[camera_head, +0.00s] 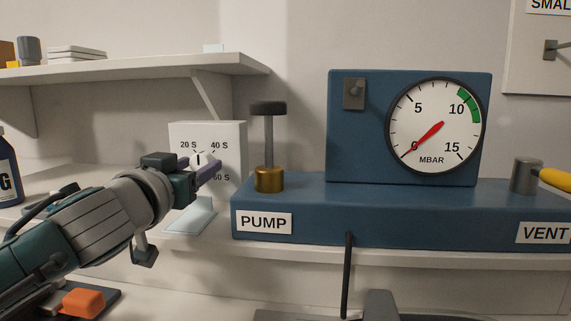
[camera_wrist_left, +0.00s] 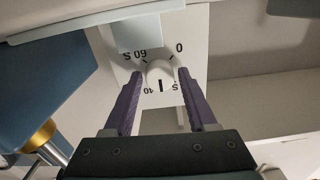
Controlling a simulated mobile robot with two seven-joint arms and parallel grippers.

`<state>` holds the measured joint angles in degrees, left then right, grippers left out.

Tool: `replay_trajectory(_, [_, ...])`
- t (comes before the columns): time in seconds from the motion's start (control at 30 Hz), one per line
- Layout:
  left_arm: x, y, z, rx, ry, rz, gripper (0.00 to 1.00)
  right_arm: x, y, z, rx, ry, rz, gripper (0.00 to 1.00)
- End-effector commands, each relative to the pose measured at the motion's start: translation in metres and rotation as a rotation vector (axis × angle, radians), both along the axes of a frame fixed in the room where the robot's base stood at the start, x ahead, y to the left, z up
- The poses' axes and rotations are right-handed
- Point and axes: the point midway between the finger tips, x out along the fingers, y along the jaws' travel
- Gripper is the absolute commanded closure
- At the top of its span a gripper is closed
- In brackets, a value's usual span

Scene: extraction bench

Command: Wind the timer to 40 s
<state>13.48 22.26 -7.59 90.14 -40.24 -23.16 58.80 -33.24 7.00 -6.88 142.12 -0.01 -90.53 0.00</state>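The timer (camera_head: 235,137) is a white box left of the pump, with 20 S, 40 S and 60 S printed on its face. Its white knob (camera_wrist_left: 160,72) has a black mark that points straight up, between 20 S and 40 S; the labels look upside down in the left wrist view. My left gripper (camera_head: 207,165) is at the timer's face and partly hides it and the knob. In the left wrist view the purple fingers (camera_wrist_left: 160,77) stand apart on either side of the knob, with small gaps visible. My right gripper is not in view.
The blue pump unit (camera_head: 290,215) with its brass-collared plunger (camera_head: 268,150) and gauge (camera_head: 437,125) stands close to the right. A pale plate (camera_head: 192,218) lies in front of the timer. A shelf (camera_head: 150,68) hangs above left. A labelled bottle (camera_head: 6,170) is at far left.

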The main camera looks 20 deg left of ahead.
Motion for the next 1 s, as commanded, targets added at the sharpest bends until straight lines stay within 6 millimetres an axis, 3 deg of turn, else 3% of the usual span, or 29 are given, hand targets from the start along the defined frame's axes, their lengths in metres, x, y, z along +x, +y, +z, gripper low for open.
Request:
replay_trajectory(0.03, [-0.0001,0.0,-0.0001,0.0,0.0,0.0,0.49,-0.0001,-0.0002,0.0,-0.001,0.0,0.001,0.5])
replay_trajectory(0.5, [-0.0002,0.0,-0.0001,0.0,0.0,0.0,1.0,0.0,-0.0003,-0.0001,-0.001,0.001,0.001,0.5])
replay_trajectory(1.0, [-0.0002,0.0,-0.0001,0.001,0.0,0.0,1.0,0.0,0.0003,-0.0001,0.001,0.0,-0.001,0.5])
